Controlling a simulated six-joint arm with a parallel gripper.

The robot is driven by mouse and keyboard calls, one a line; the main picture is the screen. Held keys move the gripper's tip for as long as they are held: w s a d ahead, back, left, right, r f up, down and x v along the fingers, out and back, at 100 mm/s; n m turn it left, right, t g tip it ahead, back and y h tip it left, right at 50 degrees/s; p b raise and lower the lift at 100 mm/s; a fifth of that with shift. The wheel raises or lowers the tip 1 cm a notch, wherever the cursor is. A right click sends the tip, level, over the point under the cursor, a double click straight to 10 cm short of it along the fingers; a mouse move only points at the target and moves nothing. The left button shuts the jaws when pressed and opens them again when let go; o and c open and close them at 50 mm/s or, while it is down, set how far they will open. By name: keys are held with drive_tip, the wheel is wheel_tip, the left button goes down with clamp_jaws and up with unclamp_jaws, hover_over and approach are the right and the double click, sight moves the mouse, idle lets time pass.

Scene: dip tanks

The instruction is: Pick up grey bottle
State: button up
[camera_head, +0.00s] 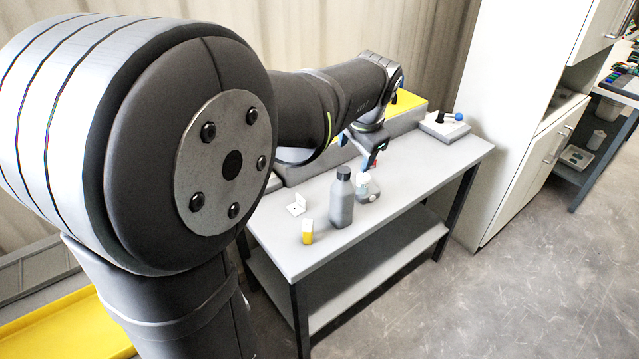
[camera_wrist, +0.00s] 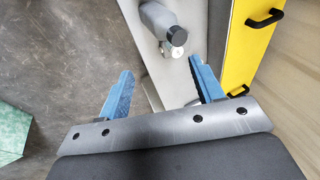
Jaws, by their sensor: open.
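The grey bottle (camera_head: 342,198) stands upright on the grey table, with a dark cap. In the wrist view the bottle (camera_wrist: 156,19) shows at the top with its dark round cap toward the camera. My gripper (camera_head: 371,158) is above the table, behind and to the right of the bottle. In the wrist view my gripper (camera_wrist: 160,88) has its two blue fingers spread apart, with nothing held between them. The bottle lies beyond the fingertips and is not touched.
A rounded grey item (camera_head: 368,188) stands close behind the bottle. A yellow-and-white block (camera_head: 307,231) and a small white bracket (camera_head: 296,205) are to its left. A white base with a blue-knobbed lever (camera_head: 444,125) sits at the table's far right. The table's front strip (camera_head: 400,212) is clear.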

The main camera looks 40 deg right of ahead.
drive_tip(key=w+r+n+g+h, duration=0.1)
drive_tip(key=w+r+n, duration=0.1)
drive_tip(key=w+n, duration=0.35)
drive_tip(key=n, duration=0.3)
approach(344, 170)
drive_tip(key=x, duration=0.5)
drive_tip(key=shift+w+a, duration=0.1)
drive_tip(key=shift+a, duration=0.15)
drive_tip(key=shift+d+x, duration=0.2)
drive_tip(key=shift+x, duration=2.6)
drive_tip(key=shift+r, duration=0.1)
clamp_jaws()
